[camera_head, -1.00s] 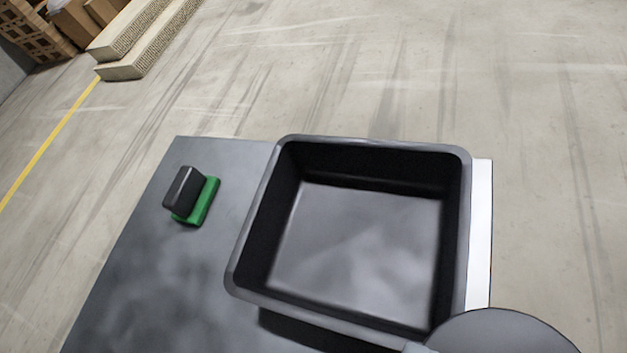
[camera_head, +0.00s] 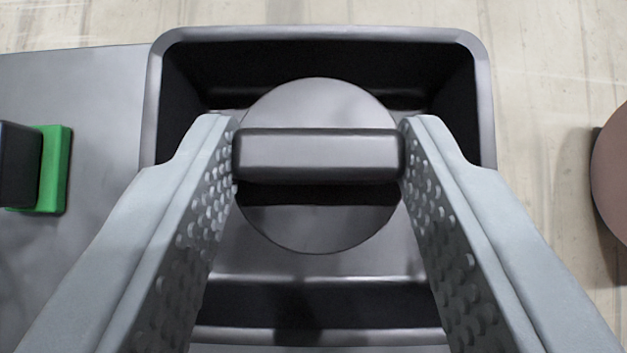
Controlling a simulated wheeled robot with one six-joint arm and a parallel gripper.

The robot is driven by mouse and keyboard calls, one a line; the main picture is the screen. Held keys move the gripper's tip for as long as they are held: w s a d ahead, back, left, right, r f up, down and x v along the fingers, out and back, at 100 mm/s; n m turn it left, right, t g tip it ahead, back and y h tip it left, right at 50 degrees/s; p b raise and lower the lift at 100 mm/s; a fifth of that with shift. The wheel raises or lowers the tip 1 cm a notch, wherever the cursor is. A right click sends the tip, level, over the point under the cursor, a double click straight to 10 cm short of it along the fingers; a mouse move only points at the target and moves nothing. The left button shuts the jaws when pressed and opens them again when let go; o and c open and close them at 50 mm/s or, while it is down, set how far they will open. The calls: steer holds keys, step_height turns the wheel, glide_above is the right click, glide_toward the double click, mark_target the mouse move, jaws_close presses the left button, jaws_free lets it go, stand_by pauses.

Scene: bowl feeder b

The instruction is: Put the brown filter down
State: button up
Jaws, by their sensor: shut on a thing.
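My gripper (camera_head: 318,140) is shut on a dark grey bar (camera_head: 318,157), one finger at each end. The bar lies across a grey round disc (camera_head: 318,105) and looks like its handle. The disc is over or inside a black square bin (camera_head: 158,100); I cannot tell whether it touches the bin floor. A brown round thing (camera_head: 612,175), the only brown one in view, is cut off by the right edge, apart from my gripper. It may be the brown filter; the held disc looks grey, not brown.
A green block (camera_head: 56,170) with a dark handle (camera_head: 18,165) stands on the grey table top (camera_head: 100,90) left of the bin. Pale floor (camera_head: 545,60) shows beyond the bin and to its right.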

mark_target(318, 240)
steer(key=shift+f, duration=2.1)
steer(key=o, duration=1)
steer(key=shift+f, duration=0.1)
steer(key=shift+s+r, duration=0.3)
steer(key=shift+r, duration=0.1)
steer(key=v, duration=1.1)
steer(key=shift+s, duration=0.1)
steer(key=shift+r, duration=0.15)
